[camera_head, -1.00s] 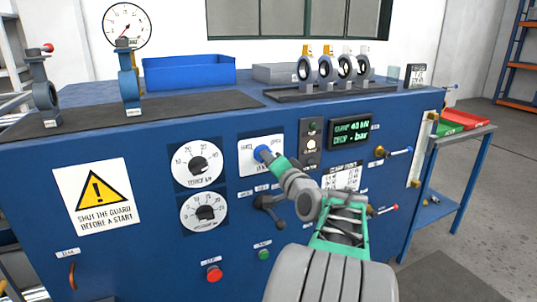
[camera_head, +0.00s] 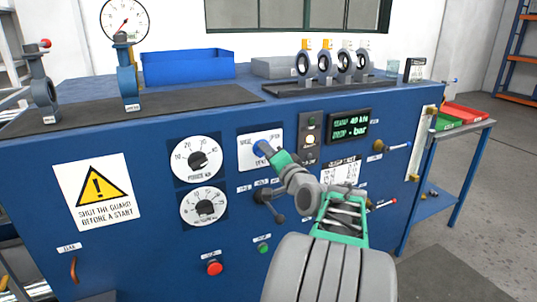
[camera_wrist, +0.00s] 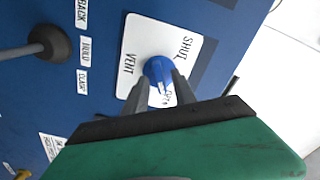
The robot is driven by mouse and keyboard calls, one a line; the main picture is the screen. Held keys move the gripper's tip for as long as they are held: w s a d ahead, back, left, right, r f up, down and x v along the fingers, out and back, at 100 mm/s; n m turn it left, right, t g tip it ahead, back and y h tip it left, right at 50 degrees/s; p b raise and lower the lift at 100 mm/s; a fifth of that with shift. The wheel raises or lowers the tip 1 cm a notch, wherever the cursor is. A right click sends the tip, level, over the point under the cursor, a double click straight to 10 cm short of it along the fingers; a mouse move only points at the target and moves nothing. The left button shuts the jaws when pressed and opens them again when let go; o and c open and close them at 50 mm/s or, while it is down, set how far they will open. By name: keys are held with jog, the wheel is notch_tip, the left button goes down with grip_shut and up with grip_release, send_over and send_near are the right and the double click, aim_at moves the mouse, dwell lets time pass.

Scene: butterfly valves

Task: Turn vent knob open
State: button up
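The vent knob is round and blue; it shows in the wrist view (camera_wrist: 157,69) and, partly covered by my gripper, in the head view (camera_head: 261,147). It sits on a white plate (camera_wrist: 132,82) marked VENT and SHUT. A further word at the plate's lower right is partly hidden by a finger. A white mark shows on the knob's lower part. My gripper (camera_wrist: 157,82), also in the head view (camera_head: 268,152), has one dark finger on each side of the knob, close against it. It looks shut on the knob.
A black lever (camera_head: 268,197) is just below the plate, near my arm. Two white dials (camera_head: 197,158) are to the left. A red button (camera_head: 214,268) and a green button (camera_head: 263,248) are lower down. A lit display (camera_head: 349,129) and several small valves on a rack (camera_head: 285,90) are at the right.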

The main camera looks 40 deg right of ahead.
jog(key=v, duration=0.7)
jog(key=shift+s+a, duration=0.2)
jog(key=shift+s, duration=0.15)
